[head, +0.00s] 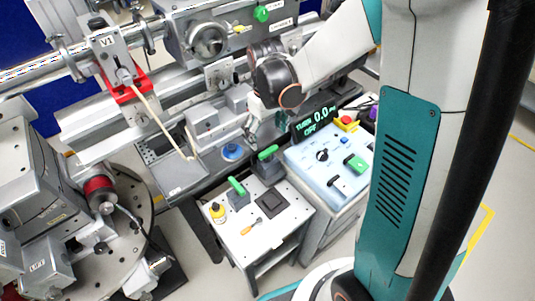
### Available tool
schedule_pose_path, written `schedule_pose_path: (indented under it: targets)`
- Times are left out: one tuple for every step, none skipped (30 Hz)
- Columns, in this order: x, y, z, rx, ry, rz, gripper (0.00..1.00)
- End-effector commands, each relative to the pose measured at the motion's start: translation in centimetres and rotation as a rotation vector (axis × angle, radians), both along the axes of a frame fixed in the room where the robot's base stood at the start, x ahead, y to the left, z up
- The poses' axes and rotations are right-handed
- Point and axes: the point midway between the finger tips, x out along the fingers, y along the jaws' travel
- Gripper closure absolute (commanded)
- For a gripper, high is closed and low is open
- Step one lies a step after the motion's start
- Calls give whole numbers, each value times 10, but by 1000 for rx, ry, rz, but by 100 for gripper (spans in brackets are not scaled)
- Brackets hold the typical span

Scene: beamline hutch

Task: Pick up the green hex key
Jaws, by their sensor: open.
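Two green-handled items stand in holders at the cart: one green handle (237,186) in a small grey block, and another green handle (267,153) in a darker block behind it to the right. I cannot tell from this view which is the green hex key; their lower parts are hidden in the blocks. My gripper (252,127) hangs from the arm above and slightly left of the rear green handle. It is small and partly blurred against the grey machinery, open, and apart from both handles. Nothing shows between its fingers.
A control panel (325,157) with a display (312,123) stands to the right. Beamline rails and machinery fill the back and left.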

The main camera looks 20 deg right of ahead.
Motion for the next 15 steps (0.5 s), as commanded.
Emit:
schedule_pose_path:
  targets:
    - [0, 0, -11, 0, 0, 0, 17]
    - [0, 0, -15, 0, 0, 0, 17]
    - [0, 0, -19, 0, 0, 0, 17]
    - [0, 0, -22, 0, 0, 0, 17]
    - [0, 0, -24, 0, 0, 0, 17]
    - [0, 0, -26, 0, 0, 0, 17]
    - [0, 0, -27, 0, 0, 0, 17]
    - [0, 0, -28, 0, 0, 0, 17]
    - [-1, 0, -29, 0, 0, 0, 17]
    - [-1, 0, -30, 0, 0, 0, 17]
    - [-2, 0, -32, 0, 0, -1, 17]
    - [-3, -1, -35, 0, 0, -1, 17]
    - [-4, -1, -38, 0, 0, -1, 17]
    - [-5, -1, -42, 0, 0, -1, 17]
    - [-7, -1, -48, 0, 0, -1, 17]
